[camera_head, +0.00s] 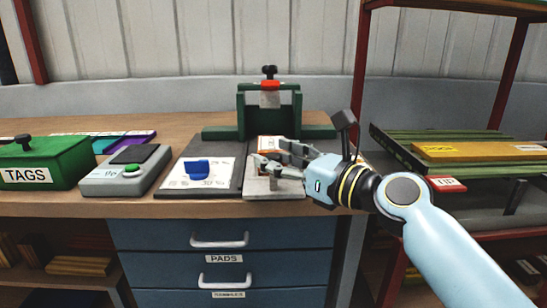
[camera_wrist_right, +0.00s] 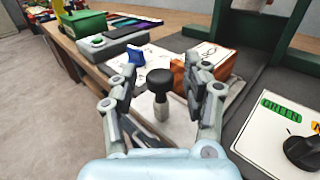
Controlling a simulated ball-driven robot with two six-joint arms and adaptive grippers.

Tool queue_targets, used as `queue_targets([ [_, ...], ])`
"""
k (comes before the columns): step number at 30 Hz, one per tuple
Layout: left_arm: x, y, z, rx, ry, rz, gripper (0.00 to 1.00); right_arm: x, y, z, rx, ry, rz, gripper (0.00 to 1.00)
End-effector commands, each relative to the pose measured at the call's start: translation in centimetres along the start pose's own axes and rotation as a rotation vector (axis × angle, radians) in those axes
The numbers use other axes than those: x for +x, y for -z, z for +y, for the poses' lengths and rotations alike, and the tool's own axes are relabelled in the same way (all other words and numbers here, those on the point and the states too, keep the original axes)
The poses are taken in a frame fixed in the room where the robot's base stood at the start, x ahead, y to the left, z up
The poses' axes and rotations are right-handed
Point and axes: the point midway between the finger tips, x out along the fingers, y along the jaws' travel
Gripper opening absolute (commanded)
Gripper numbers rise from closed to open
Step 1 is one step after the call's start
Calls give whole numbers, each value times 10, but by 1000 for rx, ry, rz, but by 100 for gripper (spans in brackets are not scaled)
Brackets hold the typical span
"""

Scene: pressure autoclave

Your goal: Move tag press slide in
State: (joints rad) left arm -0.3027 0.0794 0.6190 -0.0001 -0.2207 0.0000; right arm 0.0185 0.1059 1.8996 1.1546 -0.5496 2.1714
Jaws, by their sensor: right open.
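The tag press (camera_head: 242,112) is a green frame with a red block and a black knob on top, at the back middle of the bench. Its slide (camera_head: 262,189), a pale plate, lies out in front of the press. A black-topped knob on a grey post (camera_wrist_right: 160,85) stands on the slide. My right gripper (camera_head: 264,157) is over the slide; in the right wrist view its open fingers (camera_wrist_right: 168,72) are on either side of the knob, with gaps visible. A white-topped orange-brown block (camera_wrist_right: 205,52) sits beyond the knob. My left gripper is not in view.
Left of the slide are a pad with a blue piece (camera_head: 197,170), a grey device with a green button (camera_head: 125,170) and a green TAGS box (camera_head: 45,163). A red-posted rack (camera_head: 450,150) stands right. A panel marked GREEN (camera_wrist_right: 283,135) has a black dial.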

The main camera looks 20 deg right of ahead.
Motion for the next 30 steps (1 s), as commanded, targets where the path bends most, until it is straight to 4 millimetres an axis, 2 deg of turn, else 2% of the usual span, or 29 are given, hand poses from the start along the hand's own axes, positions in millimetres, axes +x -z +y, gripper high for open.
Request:
queue_targets([
  [4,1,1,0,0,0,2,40,11,0,0,0,0,0,49],
  [12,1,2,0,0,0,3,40,12,0,0,-1,-1,1,49],
  [24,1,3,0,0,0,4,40,12,0,0,-1,0,1,0],
  [30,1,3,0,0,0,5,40,12,0,0,-1,0,1,0],
])
